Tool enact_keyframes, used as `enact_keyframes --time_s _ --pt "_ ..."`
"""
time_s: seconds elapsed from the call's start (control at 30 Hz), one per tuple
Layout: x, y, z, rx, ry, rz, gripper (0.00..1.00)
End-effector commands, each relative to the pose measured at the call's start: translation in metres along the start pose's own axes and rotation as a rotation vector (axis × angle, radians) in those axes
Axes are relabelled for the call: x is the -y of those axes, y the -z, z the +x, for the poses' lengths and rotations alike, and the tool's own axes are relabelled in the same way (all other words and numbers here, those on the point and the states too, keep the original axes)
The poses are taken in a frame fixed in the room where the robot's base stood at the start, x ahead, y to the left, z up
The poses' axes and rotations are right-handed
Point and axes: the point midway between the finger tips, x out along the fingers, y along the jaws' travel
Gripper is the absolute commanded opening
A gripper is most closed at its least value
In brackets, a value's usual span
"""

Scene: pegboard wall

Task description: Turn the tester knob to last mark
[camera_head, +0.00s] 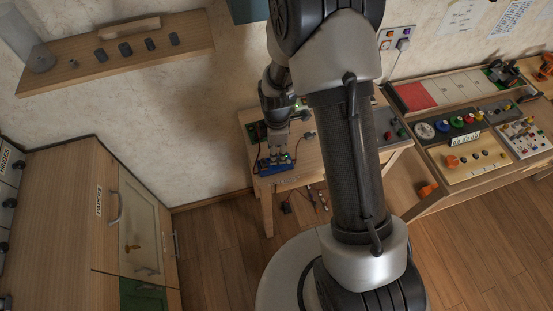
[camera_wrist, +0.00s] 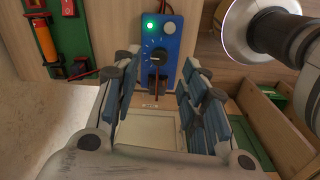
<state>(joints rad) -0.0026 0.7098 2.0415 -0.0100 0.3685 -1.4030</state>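The blue tester box (camera_wrist: 173,28) is in the upper middle of the wrist view, with a lit green light on its face. Its dark knob (camera_wrist: 159,56) sits below the light, with small pale marks around it. The knob's exact pointing is too small to tell. My gripper (camera_wrist: 158,68) is open, with its two blue-padded fingers apart on the left and right of the knob area. I cannot tell whether either finger touches the knob. In the head view the tester (camera_head: 277,164) lies at the front of the small table, with my gripper (camera_head: 279,152) over it.
A green board with an orange cylinder (camera_wrist: 45,40) and red leads lies left of the tester. The small wooden table (camera_head: 307,165) bears both. A wooden cabinet (camera_head: 75,200) stands left, and a bench with panels (camera_head: 470,130) stands right.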

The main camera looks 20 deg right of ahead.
Motion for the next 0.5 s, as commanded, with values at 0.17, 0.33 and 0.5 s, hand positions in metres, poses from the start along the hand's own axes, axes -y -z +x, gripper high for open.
enact_keyframes --time_s 0.17,0.33,0.5 --pt "0.001 0.0 0.034 0.0 0.002 0.0 0.4" --pt "0.0 0.0 0.048 0.0 0.0 0.0 0.4" --pt "0.0 0.0 0.051 0.0 -0.001 0.0 0.4"
